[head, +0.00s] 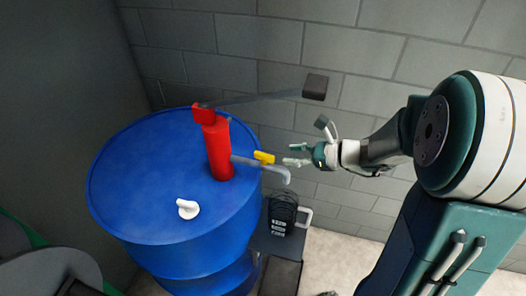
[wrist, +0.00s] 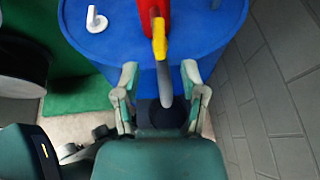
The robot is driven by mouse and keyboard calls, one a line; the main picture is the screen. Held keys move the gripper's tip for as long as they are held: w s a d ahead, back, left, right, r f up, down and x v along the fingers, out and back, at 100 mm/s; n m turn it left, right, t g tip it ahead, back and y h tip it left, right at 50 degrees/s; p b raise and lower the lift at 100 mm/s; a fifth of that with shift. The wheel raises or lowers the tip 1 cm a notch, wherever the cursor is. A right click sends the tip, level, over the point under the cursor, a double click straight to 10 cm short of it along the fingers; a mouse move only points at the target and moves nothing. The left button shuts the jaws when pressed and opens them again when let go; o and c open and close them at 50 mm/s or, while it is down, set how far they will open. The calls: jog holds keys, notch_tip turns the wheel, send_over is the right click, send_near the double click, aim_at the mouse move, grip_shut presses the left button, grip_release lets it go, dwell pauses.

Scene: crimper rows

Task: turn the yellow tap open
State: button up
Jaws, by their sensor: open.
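The yellow tap (head: 264,157) sits on the grey spout (head: 268,170) of a red pump (head: 218,150), which stands on a blue drum (head: 150,195). In the wrist view the yellow tap (wrist: 159,38) is ahead of my gripper, above the gap between the fingers, with the grey spout (wrist: 164,82) running down between them. My gripper (head: 290,155) is just right of the tap in the head view. Its two fingers (wrist: 161,76) are spread apart with the tap not held. I cannot tell whether a finger touches the spout.
A white cap-like fitting (head: 188,209) stands on the drum top. The pump's long grey lever (head: 255,97) reaches right to a dark grip. A dark container (head: 283,213) stands below the spout. A grey block wall (head: 330,45) runs behind.

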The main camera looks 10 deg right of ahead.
aim_at(267, 155)
jog(key=x, duration=0.8)
jog(key=shift+w+a+f, duration=0.1)
jog(key=shift+a+f, duration=0.05)
jog(key=shift+a, duration=0.1)
grip_shut()
